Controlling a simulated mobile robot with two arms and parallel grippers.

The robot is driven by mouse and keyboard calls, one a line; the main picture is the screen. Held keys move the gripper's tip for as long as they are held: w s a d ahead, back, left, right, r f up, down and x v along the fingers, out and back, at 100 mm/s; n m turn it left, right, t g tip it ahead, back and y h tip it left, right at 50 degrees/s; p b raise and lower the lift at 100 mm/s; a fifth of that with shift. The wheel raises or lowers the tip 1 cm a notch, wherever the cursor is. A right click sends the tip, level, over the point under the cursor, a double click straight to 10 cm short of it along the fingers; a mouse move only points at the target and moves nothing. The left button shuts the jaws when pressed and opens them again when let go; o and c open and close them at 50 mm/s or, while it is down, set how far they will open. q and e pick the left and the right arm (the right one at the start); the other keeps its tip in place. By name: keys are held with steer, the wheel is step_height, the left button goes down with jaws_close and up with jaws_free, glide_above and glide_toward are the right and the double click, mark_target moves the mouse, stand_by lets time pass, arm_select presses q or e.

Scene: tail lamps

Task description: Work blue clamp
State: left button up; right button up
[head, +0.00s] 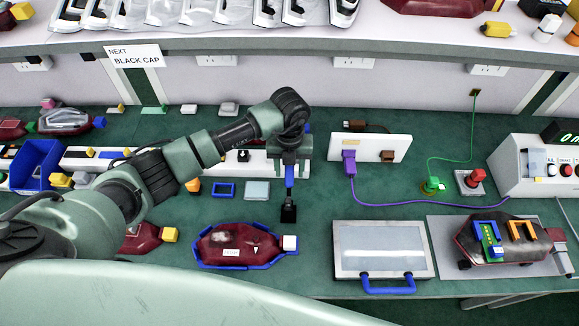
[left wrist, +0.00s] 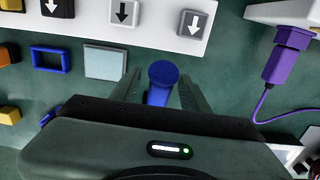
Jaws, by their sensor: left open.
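The blue clamp handle (head: 290,180) stands upright on a dark base (head: 288,213), just behind a dark red tail lamp (head: 230,243) in a blue cradle (head: 205,262). My left gripper (head: 290,164) points down from above at the handle. In the left wrist view the round blue top of the clamp (left wrist: 162,73) lies between the two spread fingers of my left gripper (left wrist: 160,92). The gripper is open, with a gap visible at the sides of the handle. The lower part of the clamp is hidden in that view by the gripper body. My right gripper is not in view.
A white panel (head: 395,143) with a purple plug (head: 349,161) and cable stands behind right. A grey lidded box with a blue handle (head: 387,285) is to the right. A blue frame (head: 223,190) and pale plate (head: 257,190) lie left of the clamp.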

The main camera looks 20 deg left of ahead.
arm_select(q)
jaws_close()
steer(key=shift+r, duration=0.1)
stand_by(1.3)
